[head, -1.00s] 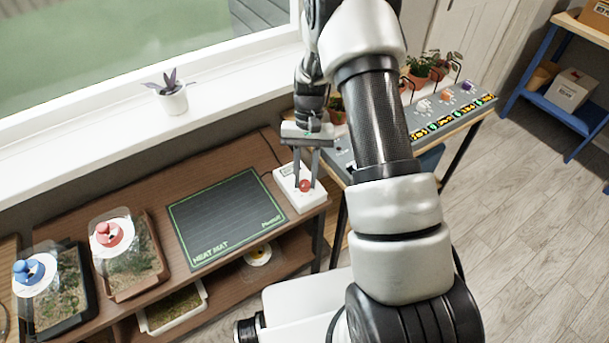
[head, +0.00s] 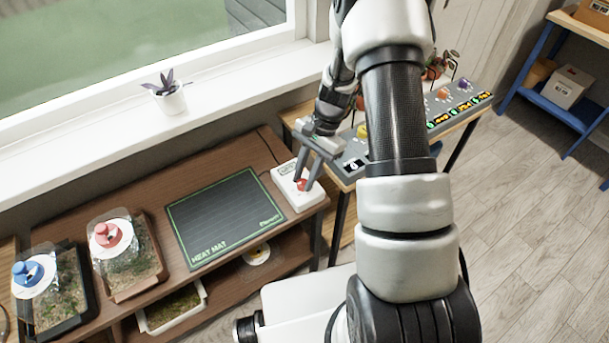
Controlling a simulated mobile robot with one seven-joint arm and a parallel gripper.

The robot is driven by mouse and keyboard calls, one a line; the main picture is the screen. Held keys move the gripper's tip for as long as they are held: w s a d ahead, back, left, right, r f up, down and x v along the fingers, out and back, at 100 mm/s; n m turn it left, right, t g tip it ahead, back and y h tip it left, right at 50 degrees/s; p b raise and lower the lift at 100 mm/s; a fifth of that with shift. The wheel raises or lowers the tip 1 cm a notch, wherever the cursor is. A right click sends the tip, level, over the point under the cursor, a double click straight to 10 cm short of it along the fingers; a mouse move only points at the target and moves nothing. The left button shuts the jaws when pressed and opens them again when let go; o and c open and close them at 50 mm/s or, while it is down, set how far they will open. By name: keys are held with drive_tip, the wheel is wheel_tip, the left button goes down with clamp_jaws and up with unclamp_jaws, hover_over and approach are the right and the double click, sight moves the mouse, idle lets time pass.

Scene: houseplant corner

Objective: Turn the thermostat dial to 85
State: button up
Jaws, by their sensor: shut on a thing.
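The thermostat is a white box (head: 297,201) at the right end of the brown wooden bench, just right of the heat mat. Its red dial (head: 302,185) sits on top. My gripper (head: 304,180) points down at the box from above, with its two fingers shut on the red dial. The gripper is turned and tilted. The fingers partly cover the dial, and the dial's pointer and scale are too small to read.
The black heat mat (head: 225,217) lies on the bench. Two planted trays with clear lids, one with a red knob (head: 105,233) and one with a blue knob (head: 27,272), stand at left. A grey panel with plants (head: 462,103) is at right. A potted plant (head: 169,100) stands on the sill.

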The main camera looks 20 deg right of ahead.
idle(0.3)
drive_tip(key=o, duration=1)
drive_tip(key=shift+o, duration=0.2)
drive_tip(key=p+v, duration=0.2)
drive_tip(key=v, duration=1.5)
drive_tip(key=shift+d, duration=0.15)
drive_tip(key=shift+r, duration=0.2)
